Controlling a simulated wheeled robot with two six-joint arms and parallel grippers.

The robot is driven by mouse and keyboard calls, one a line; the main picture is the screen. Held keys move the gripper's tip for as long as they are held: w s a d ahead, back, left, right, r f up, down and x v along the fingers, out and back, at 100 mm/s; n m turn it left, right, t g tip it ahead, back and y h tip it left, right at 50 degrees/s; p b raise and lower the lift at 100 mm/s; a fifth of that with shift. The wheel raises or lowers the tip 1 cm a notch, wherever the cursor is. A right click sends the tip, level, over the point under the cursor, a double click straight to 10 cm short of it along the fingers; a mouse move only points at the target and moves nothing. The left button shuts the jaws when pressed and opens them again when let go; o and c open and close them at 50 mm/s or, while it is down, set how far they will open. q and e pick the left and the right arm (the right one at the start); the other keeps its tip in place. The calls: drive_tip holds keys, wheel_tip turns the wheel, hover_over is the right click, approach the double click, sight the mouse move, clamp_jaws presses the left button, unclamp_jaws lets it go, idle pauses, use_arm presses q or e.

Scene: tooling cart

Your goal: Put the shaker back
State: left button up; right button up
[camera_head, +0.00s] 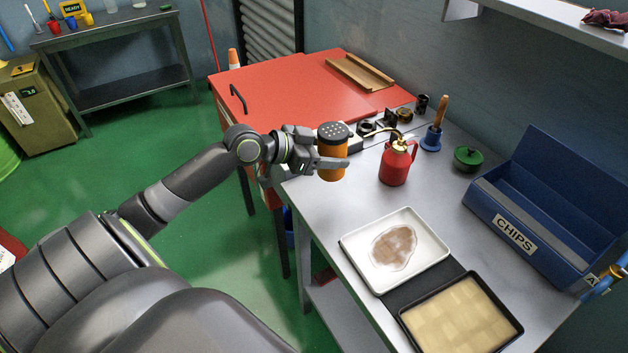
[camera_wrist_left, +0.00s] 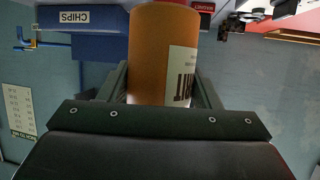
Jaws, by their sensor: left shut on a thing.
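The shaker (camera_head: 332,152) is an orange cylinder with a dark perforated top. My left gripper (camera_head: 330,160) is shut on it and holds it upright at the left edge of the grey bench (camera_head: 345,207); I cannot tell how high above the bench it is. In the left wrist view the shaker (camera_wrist_left: 163,52) fills the space between the fingers, and a pale label with dark letters shows on its side. My right gripper is not in view.
A red oil can (camera_head: 395,165) stands just right of the shaker. A white tray (camera_head: 347,246) with a brown patch and a dark tray (camera_head: 407,320) lie nearer. A blue CHIPS bin (camera_head: 482,208) and a green-lidded pot (camera_head: 467,158) are right. A red cabinet top (camera_head: 290,88) is behind.

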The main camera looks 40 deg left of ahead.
sight(319, 171)
use_arm(q)
wheel_tip(319, 171, down, 6)
drive_tip(key=shift+r, duration=0.1)
wheel_tip(319, 171, down, 4)
drive_tip(key=shift+r+p, duration=0.15)
drive_tip(key=shift+p, duration=0.15)
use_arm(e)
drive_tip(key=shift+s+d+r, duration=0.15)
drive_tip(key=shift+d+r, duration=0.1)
use_arm(q)
drive_tip(key=shift+f, duration=0.2)
drive_tip(key=o, duration=1.2)
drive_tip(key=shift+s, duration=0.1)
drive_tip(key=shift+c, duration=0.2)
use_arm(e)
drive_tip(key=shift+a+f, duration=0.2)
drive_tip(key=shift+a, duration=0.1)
use_arm(q)
drive_tip(key=shift+r, duration=0.1)
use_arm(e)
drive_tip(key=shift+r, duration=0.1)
